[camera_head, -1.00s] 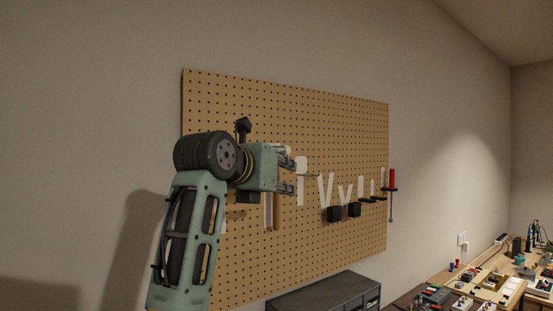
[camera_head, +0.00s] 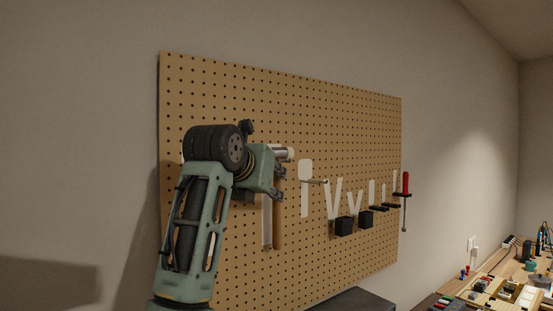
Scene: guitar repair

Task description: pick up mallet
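A mallet hangs on the pegboard (camera_head: 230,90). Its brown handle (camera_head: 277,222) hangs down, and its pale-ended head (camera_head: 284,152) shows just above my gripper. My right gripper (camera_head: 279,181) is at the upper handle, just under the head. Its fingertips overlap the mallet in the picture. I cannot tell whether they touch the handle or have shut on it. The gripper body hides the left part of the head and the top of the handle. My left gripper is out of view.
White tool outlines (camera_head: 305,172) and black holders (camera_head: 344,226) are on the board to the right. A red-handled screwdriver (camera_head: 405,184) hangs at its right edge. A dark cabinet (camera_head: 355,302) stands below. A cluttered workbench (camera_head: 500,293) is at lower right.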

